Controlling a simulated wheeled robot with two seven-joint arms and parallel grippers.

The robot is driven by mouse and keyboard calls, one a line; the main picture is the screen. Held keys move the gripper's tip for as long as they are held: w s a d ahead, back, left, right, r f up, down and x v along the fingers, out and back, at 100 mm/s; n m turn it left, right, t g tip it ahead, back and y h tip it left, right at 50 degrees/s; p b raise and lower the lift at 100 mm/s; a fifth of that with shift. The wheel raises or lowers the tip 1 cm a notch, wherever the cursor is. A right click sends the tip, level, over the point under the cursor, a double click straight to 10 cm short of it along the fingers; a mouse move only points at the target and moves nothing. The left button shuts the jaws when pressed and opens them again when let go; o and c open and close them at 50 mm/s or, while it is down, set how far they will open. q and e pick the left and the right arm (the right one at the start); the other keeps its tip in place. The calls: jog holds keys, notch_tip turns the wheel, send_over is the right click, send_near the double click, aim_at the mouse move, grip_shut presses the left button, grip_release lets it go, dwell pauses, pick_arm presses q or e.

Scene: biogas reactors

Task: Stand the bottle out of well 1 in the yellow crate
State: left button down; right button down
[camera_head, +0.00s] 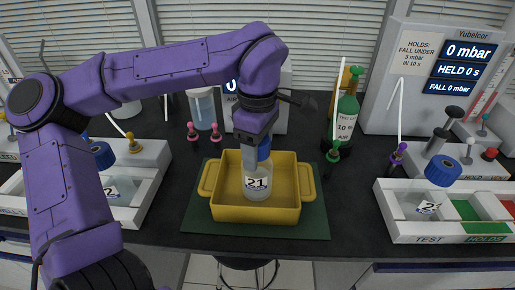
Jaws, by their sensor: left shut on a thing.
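The yellow crate (229,213) stands on a dark green mat (312,226) in the middle of the bench. My left gripper (255,158) points down over the crate and is shut on a clear bottle with a blue cap (258,182). The bottle's label reads 21. It is upright, with its lower part inside the crate walls; I cannot tell whether its base touches the crate floor. The gripper hides part of the cap and neck. My right gripper is not in view.
A white tray (437,238) marked TEST and HOLDS stands at right with a blue-capped bottle (430,202). Another white tray (125,213) with a blue-capped bottle is at left. A green bottle (346,117) and a pressure display (420,55) stand behind.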

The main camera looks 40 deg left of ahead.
pick_arm(q)
jog(key=shift+c, duration=1.5)
grip_release()
jog(key=shift+f, duration=0.1)
notch_tip(320, 180, up, 12)
jog(key=p, duration=0.2)
jog(key=shift+r, duration=0.2)
